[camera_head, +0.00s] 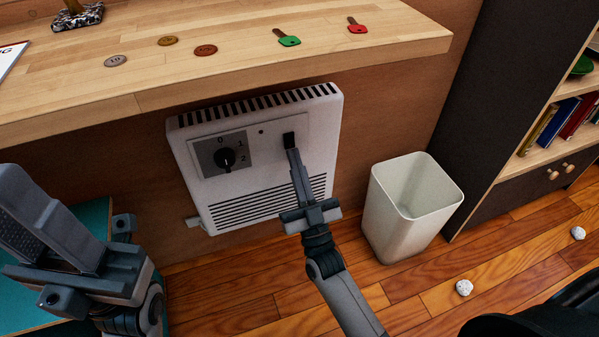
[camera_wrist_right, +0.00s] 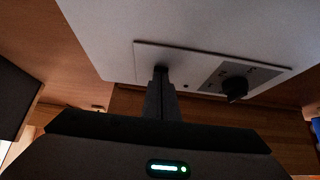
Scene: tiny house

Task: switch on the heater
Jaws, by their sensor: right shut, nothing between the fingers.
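The heater (camera_head: 255,185) is a white panel on the wooden wall under the worktop, with grilles at top and bottom. A black round knob (camera_head: 225,158) sits on a grey plate marked 0, 1 and 2; it also shows in the right wrist view (camera_wrist_right: 235,88). I cannot tell exactly where it points. A small dark dot (camera_head: 261,131) is to its right. My right gripper (camera_head: 291,146) is shut and empty, its tips at a small black switch (camera_head: 289,139) on the panel. Contact is unclear. My left gripper (camera_head: 52,225) is at the lower left, away from the heater.
The worktop (camera_head: 200,65) juts out above the heater with coins and keys on it. A white bin (camera_head: 410,205) stands right of it, beside a dark bookshelf (camera_head: 500,110). Paper balls (camera_head: 463,287) lie on the wooden floor.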

